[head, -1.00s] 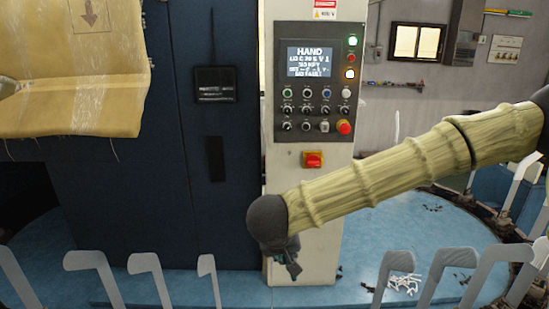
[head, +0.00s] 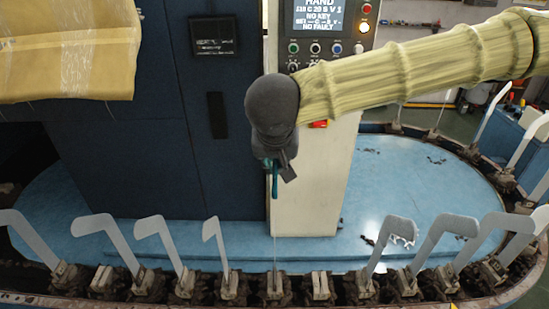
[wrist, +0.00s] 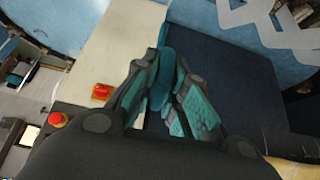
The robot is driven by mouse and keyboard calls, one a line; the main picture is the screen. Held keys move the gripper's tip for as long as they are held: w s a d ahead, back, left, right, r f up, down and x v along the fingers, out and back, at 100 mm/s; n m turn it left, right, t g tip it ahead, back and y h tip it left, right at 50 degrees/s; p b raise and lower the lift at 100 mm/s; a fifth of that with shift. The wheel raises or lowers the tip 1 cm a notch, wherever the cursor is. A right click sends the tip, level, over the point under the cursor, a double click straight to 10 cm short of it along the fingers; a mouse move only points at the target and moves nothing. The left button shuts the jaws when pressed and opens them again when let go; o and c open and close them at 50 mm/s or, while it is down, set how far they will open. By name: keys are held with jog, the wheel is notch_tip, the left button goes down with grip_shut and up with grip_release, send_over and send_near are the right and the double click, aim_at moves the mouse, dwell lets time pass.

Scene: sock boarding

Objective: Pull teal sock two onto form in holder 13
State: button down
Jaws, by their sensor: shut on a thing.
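My gripper (head: 276,168) is shut on a teal sock (head: 273,182), a small strip hanging below the fingers in the head view. In the wrist view the sock (wrist: 164,82) lies between the fingers of my gripper (wrist: 170,75). A thin pale upright line, which looks like a form seen edge-on (head: 275,240), rises from a holder (head: 276,285) directly below the sock. I cannot tell whether the sock touches or surrounds its top. No holder number is readable.
Flat grey forms stand in holders on both sides, such as one at the left (head: 155,238) and one at the right (head: 390,240). A holder just right of the thin form looks empty (head: 320,286). A control cabinet (head: 310,185) and dark blue panel (head: 150,130) stand behind.

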jog(key=shift+s+a+f, duration=0.15)
jog(key=shift+s+f, duration=0.05)
jog(key=shift+f, duration=0.1)
notch_tip(320, 180, down, 5)
jog(key=shift+r, duration=0.2)
dwell(0.4)
jog(key=shift+p, duration=0.4)
dwell(2.1)
